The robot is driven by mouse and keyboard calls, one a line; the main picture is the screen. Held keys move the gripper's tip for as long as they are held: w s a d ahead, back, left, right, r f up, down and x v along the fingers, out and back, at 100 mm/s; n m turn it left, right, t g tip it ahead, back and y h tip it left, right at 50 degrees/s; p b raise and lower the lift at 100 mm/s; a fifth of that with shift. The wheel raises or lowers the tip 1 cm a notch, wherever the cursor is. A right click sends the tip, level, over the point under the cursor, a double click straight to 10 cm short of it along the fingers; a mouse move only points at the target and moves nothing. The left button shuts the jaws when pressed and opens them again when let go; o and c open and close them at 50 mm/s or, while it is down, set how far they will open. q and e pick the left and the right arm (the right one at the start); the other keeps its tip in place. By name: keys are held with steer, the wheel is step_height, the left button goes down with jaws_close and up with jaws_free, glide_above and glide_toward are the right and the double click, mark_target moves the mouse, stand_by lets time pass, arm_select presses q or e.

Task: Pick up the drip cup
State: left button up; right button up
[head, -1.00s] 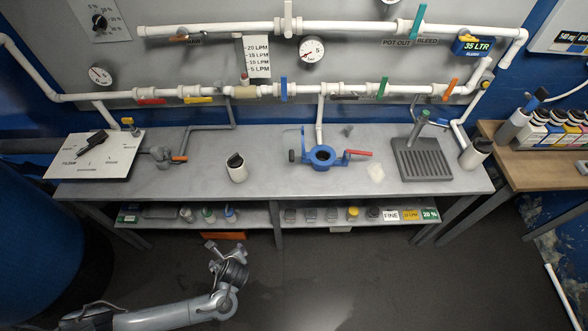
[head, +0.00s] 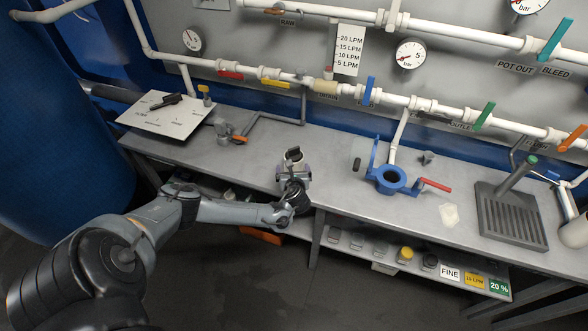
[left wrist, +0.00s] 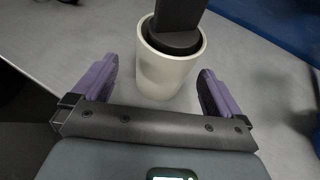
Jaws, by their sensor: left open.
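A white cup (head: 293,156), which I take to be the drip cup, stands on the grey bench left of the blue ring stand. In the left wrist view the cup (left wrist: 166,78) is cream white with a dark block-like thing in its mouth. My left gripper (head: 293,176) is at the cup from the bench's front side. In the left wrist view my left gripper (left wrist: 158,88) is open, one purple finger on each side of the cup, with gaps showing beside it. The gripper partly hides the cup's lower part in the head view. My right gripper is not in view.
A blue ring stand (head: 390,180) with a red handle is to the right. A grey slotted tray (head: 512,215) and another white cup (head: 575,232) lie farther right. A white panel (head: 160,113) is at the left. Pipes run along the back wall.

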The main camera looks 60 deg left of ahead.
arm_select(q)
steer(key=shift+w+b+x, duration=0.15)
steer(key=shift+b+x, duration=0.3)
steer(key=shift+x, duration=0.75)
steer(key=shift+w+b+x, duration=0.15)
steer(key=shift+b+x, duration=0.25)
steer(key=shift+x, duration=0.75)
steer(key=shift+w+a+f, duration=0.1)
steer(key=shift+w+a, duration=0.1)
steer(key=shift+a, duration=0.05)
steer(key=shift+c, duration=0.3)
steer(key=c, duration=0.7)
steer(key=shift+c, duration=1.1)
